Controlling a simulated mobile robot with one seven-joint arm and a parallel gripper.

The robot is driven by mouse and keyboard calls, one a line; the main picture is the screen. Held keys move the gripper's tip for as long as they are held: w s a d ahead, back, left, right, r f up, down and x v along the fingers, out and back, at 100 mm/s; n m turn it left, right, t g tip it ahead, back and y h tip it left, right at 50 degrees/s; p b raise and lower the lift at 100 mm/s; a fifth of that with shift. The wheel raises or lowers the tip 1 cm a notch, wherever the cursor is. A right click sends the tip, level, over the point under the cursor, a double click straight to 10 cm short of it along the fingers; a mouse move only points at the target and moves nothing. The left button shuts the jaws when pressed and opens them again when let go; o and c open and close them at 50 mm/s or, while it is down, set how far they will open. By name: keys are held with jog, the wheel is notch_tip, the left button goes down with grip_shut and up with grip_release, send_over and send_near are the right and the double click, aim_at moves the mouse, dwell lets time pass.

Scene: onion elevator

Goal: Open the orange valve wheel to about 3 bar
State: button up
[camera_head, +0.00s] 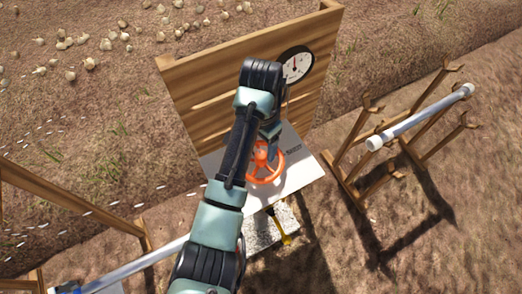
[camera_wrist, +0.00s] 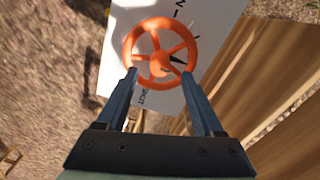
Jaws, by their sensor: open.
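The orange valve wheel (camera_head: 277,174) is a spoked ring on a white panel (camera_head: 302,178) at the foot of a wooden board. In the head view my arm hides its left part. In the wrist view the whole wheel (camera_wrist: 133,38) shows, with a hub, spokes and a dark pointer by the hub. My gripper (camera_wrist: 162,74) is open, its two fingers apart at the wheel's near side. I cannot tell whether they touch the rim. A round white pressure gauge (camera_head: 297,67) is on the board's upper right. Its needle points about straight up; its numbers are too small to read.
A wooden rack (camera_head: 398,160) holding a grey pipe (camera_head: 420,118) stands at the right. A yellow-handled tool (camera_head: 279,226) lies below the panel. Another pipe (camera_head: 140,262) lies at the lower left. Onions (camera_head: 90,63) are scattered on the soil behind.

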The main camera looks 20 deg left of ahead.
aim_at(261, 154)
notch_tip(261, 154, up, 8)
jog(key=p, duration=0.3)
jog(key=shift+r+p, duration=0.15)
jog(key=shift+p, duration=0.2)
jog(key=w+d+r+t, duration=0.4)
jog(key=w+r+t, duration=0.1)
jog(key=r, duration=0.5)
jog(key=w+d+r+n+t, duration=0.1)
jog(key=w+d+r+t, duration=0.3)
jog(key=r, duration=0.5)
jog(key=w+d+r+t, duration=0.3)
jog(key=w+r+t, duration=0.25)
jog(key=r, duration=0.45)
jog(key=s+d+r+t, duration=0.1)
jog(key=s+r+t, duration=0.15)
jog(key=r, duration=0.35)
jog(key=s+d+r+n+t, duration=0.1)
jog(key=s+r+t, duration=0.15)
jog(key=r, duration=0.35)
jog(key=s+d+r+t, duration=0.1)
jog(key=s+r+t, duration=0.15)
jog(key=r, duration=0.25)
jog(key=s+r+n+t, duration=0.2)
jog(key=s+r+t, duration=0.3)
jog(key=s+r, duration=0.6)
jog(key=shift+s, duration=0.7)
